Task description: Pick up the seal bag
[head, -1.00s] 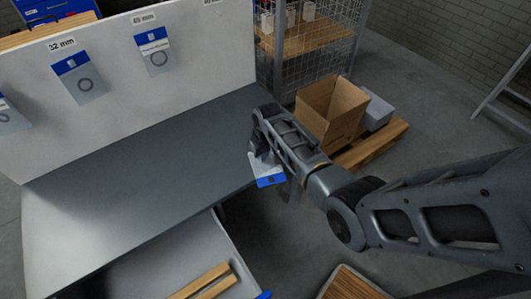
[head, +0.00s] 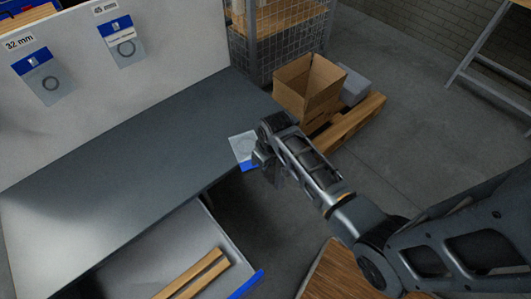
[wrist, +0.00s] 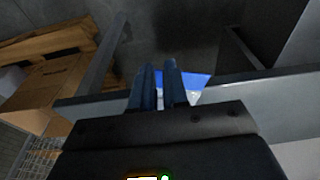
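The seal bag (head: 242,146) lies at the right end of the grey workbench (head: 130,143), its clear part with a ring print on the top and its blue header reaching past the edge. My gripper (head: 264,164) is just right of the bag and overlaps its right side in the head view. In the wrist view, my two fingers (wrist: 160,75) stand a narrow gap apart, with the blue header (wrist: 190,80) behind and to the right of them. The fingers partly hide the bag. I see no clear grip on it.
A white panel with hanging seal bags (head: 122,42), labelled by size, stands behind the bench. An open drawer (head: 228,240) with wooden strips juts out at the front. A cardboard box (head: 300,90) sits on a pallet (head: 350,125) beyond, beside a wire cage.

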